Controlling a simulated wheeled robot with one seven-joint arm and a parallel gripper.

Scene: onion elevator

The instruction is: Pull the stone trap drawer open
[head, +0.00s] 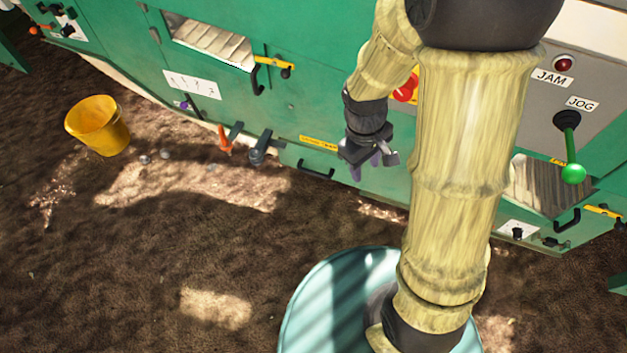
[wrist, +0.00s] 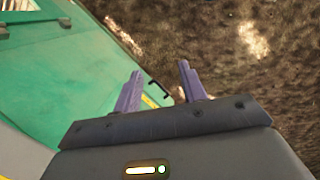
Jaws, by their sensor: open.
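A low green drawer front (head: 306,158) with a black bar handle (head: 316,170) sits at the foot of the green machine. A yellow label (head: 318,143) is above it, too small to read. The drawer looks shut. My gripper (head: 373,164) is open and empty, pointing down to the right of the handle in the head view, apart from it. In the wrist view my gripper's two purple fingers (wrist: 160,72) are spread, and the black handle (wrist: 155,86) shows beyond and between them.
An orange lever (head: 224,140) and a dark grey lever (head: 260,148) stick out left of the drawer. A yellow bucket (head: 98,126) and small stones (head: 165,154) are on the soil. A green-knobbed jog lever (head: 573,172) is at right. Soil before the drawer is clear.

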